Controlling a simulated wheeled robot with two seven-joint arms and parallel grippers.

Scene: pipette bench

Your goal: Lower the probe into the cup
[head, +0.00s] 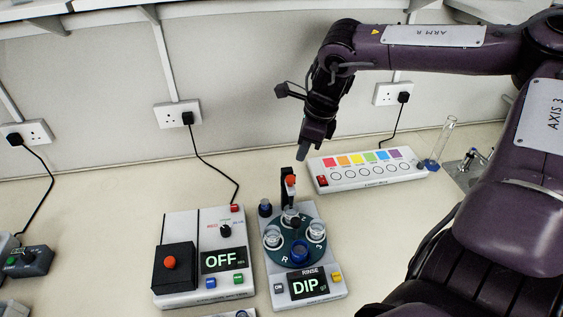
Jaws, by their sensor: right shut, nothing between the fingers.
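The dipping device (308,270) stands on the bench in the head view, with a display reading DIP under the word RINSE. Its dark green round plate carries several small cups, among them a blue one (299,251) at the front and a clear one (316,232) at the right. A black upright post with an orange-red top (291,181) rises at the back; the probe seems to hang there over the rear cup, too small to tell its depth. My right gripper (303,152) is shut and empty, pointing down just above and behind the post, apart from it. My left gripper is out of view.
A grey box reading OFF (224,260) with a red button stands close to the left of the device. A white strip with coloured squares (368,170) lies behind right, near a glass cylinder (440,145). Cables run to wall sockets. The bench left of the OFF box is mostly clear.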

